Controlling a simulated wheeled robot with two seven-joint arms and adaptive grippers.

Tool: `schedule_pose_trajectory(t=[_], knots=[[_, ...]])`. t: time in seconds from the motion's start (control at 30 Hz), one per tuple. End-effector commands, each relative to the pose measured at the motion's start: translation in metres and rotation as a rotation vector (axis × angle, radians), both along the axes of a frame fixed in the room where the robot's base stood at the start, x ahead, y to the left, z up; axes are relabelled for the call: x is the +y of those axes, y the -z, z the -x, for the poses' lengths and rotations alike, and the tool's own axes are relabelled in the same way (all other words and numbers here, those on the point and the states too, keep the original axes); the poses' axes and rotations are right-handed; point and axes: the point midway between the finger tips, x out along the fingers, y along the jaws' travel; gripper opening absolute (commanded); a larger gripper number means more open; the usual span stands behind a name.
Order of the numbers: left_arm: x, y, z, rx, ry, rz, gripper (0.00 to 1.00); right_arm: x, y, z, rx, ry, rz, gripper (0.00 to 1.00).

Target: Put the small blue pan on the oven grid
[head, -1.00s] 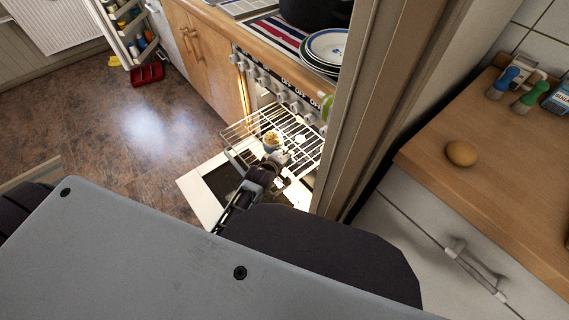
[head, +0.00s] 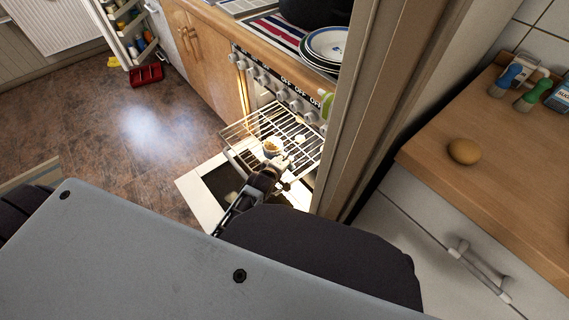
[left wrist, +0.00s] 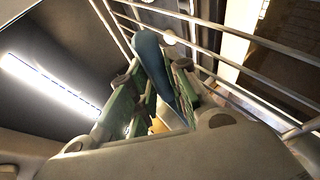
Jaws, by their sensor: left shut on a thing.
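The small blue pan (head: 271,149) shows in the head view over the pulled-out oven grid, with something yellowish in it. My left gripper (head: 273,163) is right beside it, on the near side. In the left wrist view its fingers (left wrist: 160,95) are shut on the pan's blue handle (left wrist: 153,62). The oven grid (head: 240,128) sticks out of the oven above the lowered door, and its bars (left wrist: 245,68) pass close to the fingers in the wrist view. I cannot tell whether the pan touches the bars. My right gripper is not in view.
The oven door (head: 197,197) hangs open below the grid. A small whitish round thing (head: 300,139) is at the grid. A tall panel edge (head: 375,110) stands close to the right of the oven. Plates (head: 328,45) stand above the oven.

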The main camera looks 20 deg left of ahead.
Motion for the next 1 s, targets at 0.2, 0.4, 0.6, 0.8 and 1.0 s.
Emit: schedule_pose_trajectory(t=[0.2,0.4,0.6,0.8,1.0], knots=[[-0.0003,0.0089,-0.0011,-0.005,0.000,0.000,0.00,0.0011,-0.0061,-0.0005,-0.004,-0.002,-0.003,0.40],[-0.0002,0.0085,-0.0010,-0.005,0.000,0.000,0.00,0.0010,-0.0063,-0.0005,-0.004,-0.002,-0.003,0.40],[-0.0001,0.0111,-0.0009,-0.004,0.000,0.000,0.00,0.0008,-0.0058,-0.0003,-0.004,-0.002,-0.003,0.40],[-0.0001,0.0121,-0.0002,-0.001,0.000,0.001,0.27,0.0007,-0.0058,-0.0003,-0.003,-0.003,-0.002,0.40],[0.0000,0.0117,-0.0003,-0.002,0.000,0.001,0.27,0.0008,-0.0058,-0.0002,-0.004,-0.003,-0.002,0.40]])
